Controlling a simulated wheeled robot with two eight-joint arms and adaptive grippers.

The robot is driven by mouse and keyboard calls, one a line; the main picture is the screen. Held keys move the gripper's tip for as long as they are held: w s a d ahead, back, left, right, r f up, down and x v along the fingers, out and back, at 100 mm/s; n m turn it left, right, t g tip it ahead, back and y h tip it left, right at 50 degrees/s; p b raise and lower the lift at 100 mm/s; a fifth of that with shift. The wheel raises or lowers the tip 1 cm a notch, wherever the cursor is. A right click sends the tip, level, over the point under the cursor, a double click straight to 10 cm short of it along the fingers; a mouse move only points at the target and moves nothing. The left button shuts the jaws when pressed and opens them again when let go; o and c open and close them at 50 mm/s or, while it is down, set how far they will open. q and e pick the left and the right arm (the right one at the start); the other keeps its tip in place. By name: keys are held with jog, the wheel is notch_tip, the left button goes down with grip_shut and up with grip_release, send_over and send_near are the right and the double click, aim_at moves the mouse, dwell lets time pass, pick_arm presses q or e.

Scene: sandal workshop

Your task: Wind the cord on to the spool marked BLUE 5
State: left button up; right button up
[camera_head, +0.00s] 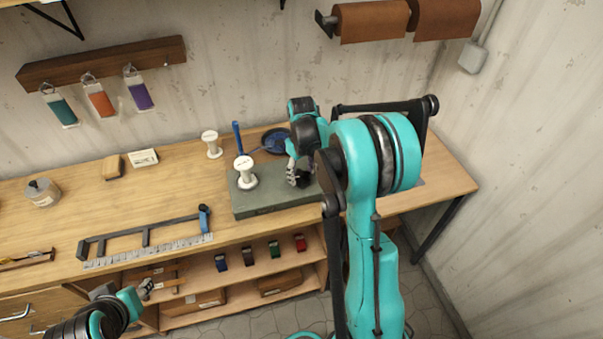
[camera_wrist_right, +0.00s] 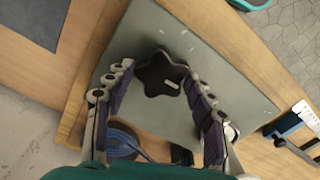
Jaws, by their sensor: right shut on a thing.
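Two white spools show in the head view: one (camera_head: 245,172) stands on the grey-green base block (camera_head: 275,204), the other (camera_head: 212,144) stands on the bench behind it. Their labels are too small to read. A coil of blue cord (camera_head: 277,140) lies behind the block; blue loops also show in the right wrist view (camera_wrist_right: 124,138). My right gripper (camera_head: 298,180) is over the block, right of the front spool, with its fingers shut around a black star-shaped knob (camera_wrist_right: 161,74) bearing a white mark. My left gripper (camera_head: 146,289) is low at the left, before the bench front; its jaws are too small to judge.
A jar (camera_head: 42,192), a wooden block (camera_head: 112,166) and a small white card (camera_head: 143,158) stand at left. Several coloured items sit on the shelf below. Coloured tags (camera_head: 103,102) hang on the wall.

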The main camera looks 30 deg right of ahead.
jog(key=m, duration=0.4)
jog(key=shift+s+m, duration=0.1)
jog(key=shift+m, duration=0.2)
jog(key=m, duration=0.4)
jog(key=shift+m+b, duration=0.3)
jog(key=shift+b, duration=0.1)
jog(key=m, duration=0.4)
jog(key=shift+m, duration=0.3)
jog(key=m, duration=0.5)
jog(key=shift+a, duration=0.1)
jog(key=m, duration=0.4)
jog(key=shift+m+b, duration=0.3)
jog(key=shift+m, duration=0.1)
jog(key=m, duration=1.4)
jog(key=shift+m, duration=0.3)
jog(key=shift+m, duration=0.3)
